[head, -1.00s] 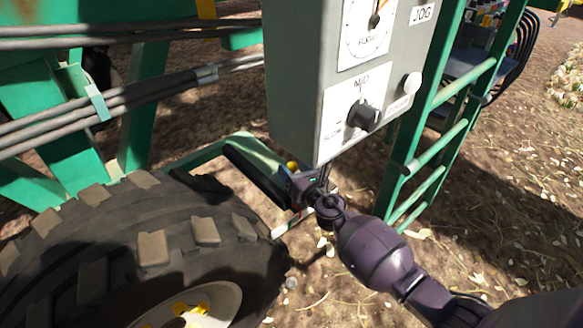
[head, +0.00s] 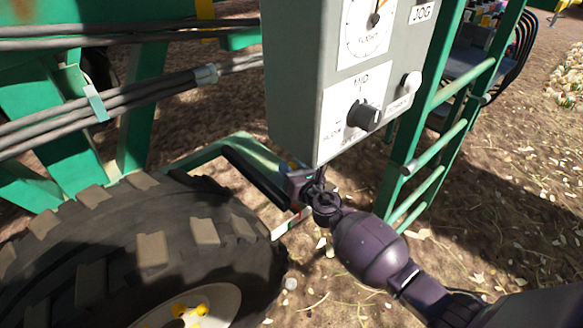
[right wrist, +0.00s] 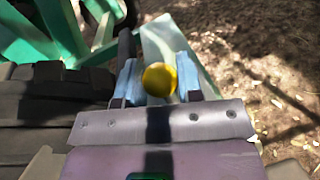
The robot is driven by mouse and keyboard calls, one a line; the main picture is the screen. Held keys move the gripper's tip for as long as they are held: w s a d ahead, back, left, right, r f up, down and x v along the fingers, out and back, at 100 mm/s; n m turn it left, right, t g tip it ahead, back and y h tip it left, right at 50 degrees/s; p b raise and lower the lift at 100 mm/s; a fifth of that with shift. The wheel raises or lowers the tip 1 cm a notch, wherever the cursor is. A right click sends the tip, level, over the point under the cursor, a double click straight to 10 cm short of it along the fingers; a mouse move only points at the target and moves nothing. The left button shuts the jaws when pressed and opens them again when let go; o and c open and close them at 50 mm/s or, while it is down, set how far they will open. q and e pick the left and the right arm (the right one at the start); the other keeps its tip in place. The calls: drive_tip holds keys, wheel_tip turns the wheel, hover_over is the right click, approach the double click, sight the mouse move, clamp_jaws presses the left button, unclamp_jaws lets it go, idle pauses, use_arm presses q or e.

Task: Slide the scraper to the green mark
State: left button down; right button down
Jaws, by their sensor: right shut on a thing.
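My right gripper (head: 297,178) is at the end of the green frame, beside the tyre and below the grey control box. In the right wrist view my right gripper's (right wrist: 158,88) two blue-padded fingers are shut on a round yellow knob (right wrist: 160,79), which I take to be the scraper's handle. The rest of the scraper cannot be made out clearly. A pale strip with red on it (head: 285,224) shows just below the gripper in the head view. I cannot make out the green mark for certain. My left gripper is not in view.
A large black tyre (head: 140,235) stands close left of the gripper. The grey box (head: 300,90) with a dial and black switch hangs just above it. A green ladder (head: 435,125) stands to the right. Open soil lies at the lower right.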

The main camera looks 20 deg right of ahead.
drive_tip(key=a, duration=0.1)
drive_tip(key=s+a, duration=0.1)
drive_tip(key=a, duration=0.1)
drive_tip(key=shift+r+p, duration=0.1)
drive_tip(key=shift+p, duration=0.2)
drive_tip(key=shift+s+a, duration=0.15)
drive_tip(key=shift+a, duration=0.1)
drive_tip(key=c, duration=0.8)
unclamp_jaws()
drive_tip(key=shift+d, duration=0.1)
drive_tip(key=shift+s, duration=0.45)
use_arm(q)
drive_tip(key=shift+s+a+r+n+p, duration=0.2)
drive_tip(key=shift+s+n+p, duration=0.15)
drive_tip(key=shift+p, duration=0.2)
use_arm(e)
drive_tip(key=shift+s+d, duration=0.25)
drive_tip(key=shift+s, duration=1.4)
drive_tip(key=shift+s+d, duration=0.3)
drive_tip(key=shift+s, duration=1.3)
drive_tip(key=shift+s+d, duration=0.25)
drive_tip(key=shift+s, duration=1.4)
